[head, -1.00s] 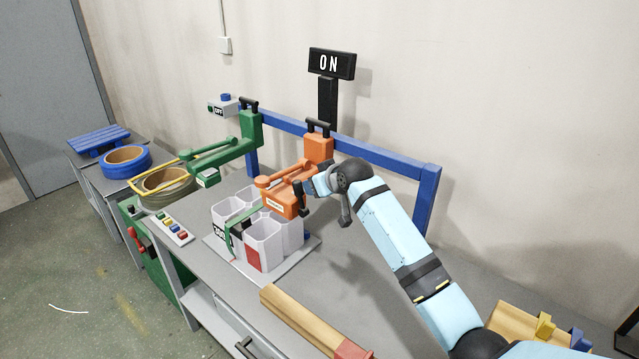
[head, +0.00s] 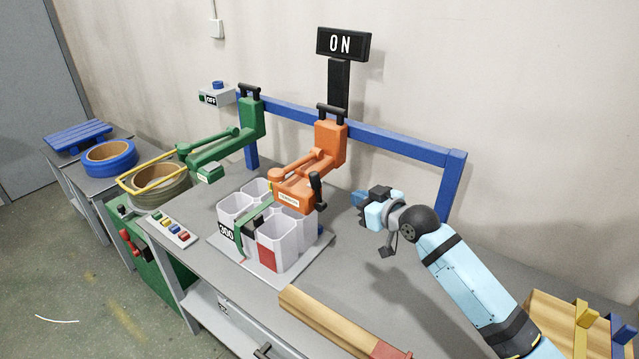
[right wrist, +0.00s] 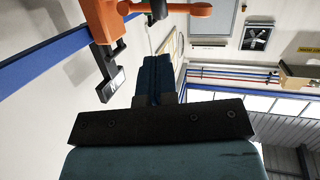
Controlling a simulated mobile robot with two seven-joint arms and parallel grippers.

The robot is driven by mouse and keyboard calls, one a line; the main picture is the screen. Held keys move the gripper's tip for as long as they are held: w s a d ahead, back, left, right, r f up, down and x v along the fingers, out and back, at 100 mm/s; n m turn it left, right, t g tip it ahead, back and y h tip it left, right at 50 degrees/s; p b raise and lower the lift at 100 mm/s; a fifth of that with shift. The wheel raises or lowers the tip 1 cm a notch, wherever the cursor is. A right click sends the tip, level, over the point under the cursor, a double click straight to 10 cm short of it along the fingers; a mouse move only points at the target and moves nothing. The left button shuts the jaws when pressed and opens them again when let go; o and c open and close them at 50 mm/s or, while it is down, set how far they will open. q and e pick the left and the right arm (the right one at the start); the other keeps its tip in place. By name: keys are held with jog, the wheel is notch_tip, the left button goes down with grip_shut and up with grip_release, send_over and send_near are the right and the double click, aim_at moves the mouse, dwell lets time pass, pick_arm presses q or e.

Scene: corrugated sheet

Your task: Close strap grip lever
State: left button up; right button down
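A green strap (head: 239,238) runs by the tubes. My right gripper (head: 358,198) is to the right of the tool, apart from the lever and empty. Its blue fingers are together in the right wrist view (right wrist: 156,75). My left gripper is not in view.
A blue frame (head: 400,144) runs behind the tool, with an ON sign (head: 343,44) above. A green tool arm (head: 225,148) is at left. Wooden profiles (head: 330,318) lie at the front of the grey table. The tabletop right of the tubes is mostly clear.

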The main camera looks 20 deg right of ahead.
aim_at(316, 181)
jog(key=p+x, duration=0.1)
jog(key=x, duration=1.2)
jog(key=shift+w+f, duration=0.1)
jog(key=shift+w, duration=0.15)
jog(key=shift+p, duration=0.35)
jog(key=shift+w+r+p, duration=0.1)
jog(key=shift+r+p, duration=0.15)
jog(key=shift+p, duration=0.05)
jog(key=shift+w+a+r+g+h+p, duration=0.2)
jog(key=shift+w+a+g+h+p, duration=0.15)
jog(key=shift+p, duration=0.55)
jog(key=shift+w+a+f+b, duration=0.2)
jog(key=shift+f+b, duration=0.15)
jog(key=shift+b, duration=0.15)
jog(key=shift+s, duration=0.1)
jog(key=shift+r, duration=0.1)
